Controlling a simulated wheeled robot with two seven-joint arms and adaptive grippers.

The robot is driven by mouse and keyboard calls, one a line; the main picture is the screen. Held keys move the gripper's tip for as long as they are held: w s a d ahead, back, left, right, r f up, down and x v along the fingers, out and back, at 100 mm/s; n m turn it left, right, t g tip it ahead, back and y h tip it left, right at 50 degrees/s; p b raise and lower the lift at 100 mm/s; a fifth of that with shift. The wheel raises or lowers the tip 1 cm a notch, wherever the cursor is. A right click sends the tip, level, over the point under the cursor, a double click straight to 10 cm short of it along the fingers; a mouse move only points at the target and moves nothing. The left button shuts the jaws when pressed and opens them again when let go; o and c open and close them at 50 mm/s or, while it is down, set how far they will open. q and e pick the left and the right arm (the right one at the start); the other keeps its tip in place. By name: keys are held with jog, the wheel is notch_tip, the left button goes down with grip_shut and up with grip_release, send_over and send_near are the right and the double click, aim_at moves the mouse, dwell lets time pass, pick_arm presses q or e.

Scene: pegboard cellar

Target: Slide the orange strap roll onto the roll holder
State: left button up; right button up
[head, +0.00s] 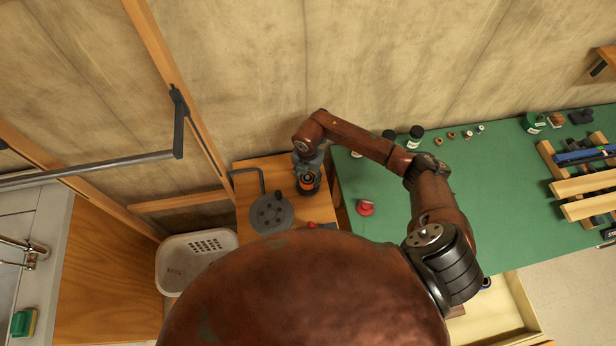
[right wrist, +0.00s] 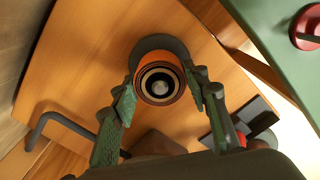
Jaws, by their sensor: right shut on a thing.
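The orange strap roll (right wrist: 160,82) is between the fingers of my right gripper (right wrist: 163,112), which is shut on it. In the right wrist view its open core faces me, and a pale round post end shows inside the hole. A dark round base (right wrist: 160,44), apparently the roll holder's, shows behind the roll; I cannot tell how far the roll sits down the post. In the head view the roll (head: 308,183) is below the right gripper (head: 308,176), over the wooden bench, with the holder mostly hidden. My left gripper is not in view.
A red-topped object (head: 365,208) is on the green table (head: 400,220). A white basket (head: 188,262) stands at left.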

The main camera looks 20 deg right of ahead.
jog(key=shift+f, duration=0.3)
jog(key=o, duration=1.2)
notch_tip(320, 180, up, 12)
jog(key=shift+r, duration=0.1)
